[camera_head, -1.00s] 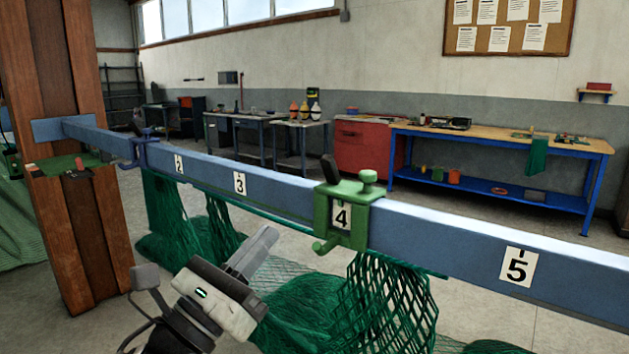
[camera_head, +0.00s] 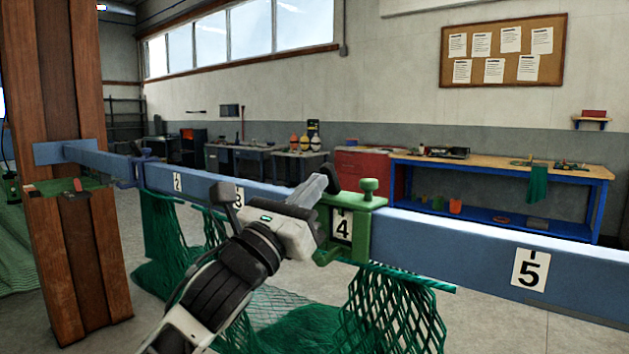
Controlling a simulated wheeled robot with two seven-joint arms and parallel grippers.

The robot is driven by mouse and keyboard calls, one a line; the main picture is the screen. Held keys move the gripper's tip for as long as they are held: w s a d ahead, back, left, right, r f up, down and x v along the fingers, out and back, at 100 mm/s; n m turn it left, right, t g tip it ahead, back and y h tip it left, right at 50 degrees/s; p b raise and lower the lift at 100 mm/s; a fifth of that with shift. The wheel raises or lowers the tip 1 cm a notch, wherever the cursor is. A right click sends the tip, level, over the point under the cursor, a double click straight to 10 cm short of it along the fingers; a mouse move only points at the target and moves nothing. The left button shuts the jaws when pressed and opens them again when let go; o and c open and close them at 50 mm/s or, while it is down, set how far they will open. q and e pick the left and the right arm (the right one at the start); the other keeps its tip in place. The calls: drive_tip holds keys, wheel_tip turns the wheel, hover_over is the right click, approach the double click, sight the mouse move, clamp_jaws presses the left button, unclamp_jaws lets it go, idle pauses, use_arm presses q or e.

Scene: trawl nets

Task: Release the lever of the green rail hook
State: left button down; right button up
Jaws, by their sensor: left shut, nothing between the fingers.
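The green rail hook (camera_head: 366,203) sits over the blue rail (camera_head: 448,240) at the number 4 plate, with a round green knob on top. A dark lever tip (camera_head: 330,168) shows at its left top side, just behind my left gripper's fingers. My left gripper (camera_head: 318,188) is shut and empty, right at the hook's left side by the lever. I cannot tell whether it touches the lever. The lower part of the lever is hidden by the fingers. My right gripper is not in view.
A green net (camera_head: 395,312) hangs below the rail. A blue hook (camera_head: 138,170) sits further left on the rail, near the wooden post (camera_head: 95,260). Number plate 5 (camera_head: 530,269) is to the right. Workbenches (camera_head: 500,172) stand along the far wall.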

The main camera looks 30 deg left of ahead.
use_arm(q)
drive_tip(key=shift+w+r, duration=0.2)
drive_tip(key=shift+w, duration=0.15)
